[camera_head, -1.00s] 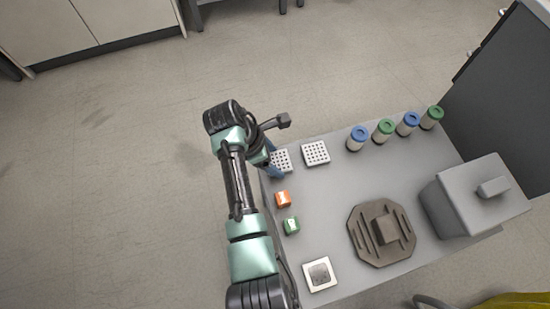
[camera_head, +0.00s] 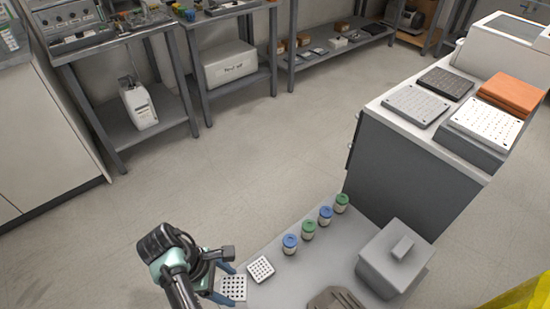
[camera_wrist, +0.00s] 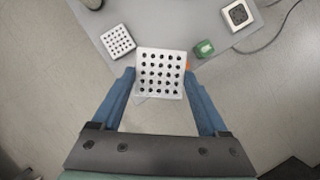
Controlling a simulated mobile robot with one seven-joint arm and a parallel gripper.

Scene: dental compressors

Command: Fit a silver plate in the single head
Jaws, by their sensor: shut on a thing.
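My gripper (camera_wrist: 160,85) has its two blue fingers shut on a silver-white square plate (camera_wrist: 160,72) with rows of dark holes. The held plate also shows in the head view (camera_head: 233,288), at the table's left edge. From these views I cannot tell how high above the tabletop it is. A second, similar holed plate (camera_head: 261,268) lies on the table beside it, and shows at upper left in the wrist view (camera_wrist: 118,41). I cannot tell which thing in view is the single head.
The grey table (camera_head: 310,275) holds several blue- and green-lidded jars (camera_head: 308,230), a grey box (camera_head: 395,260) and a brown block (camera_head: 335,300). A green cube (camera_wrist: 204,48) and a framed square (camera_wrist: 238,14) are near the plate. A counter with trays (camera_head: 415,105) stands right. Open floor lies left.

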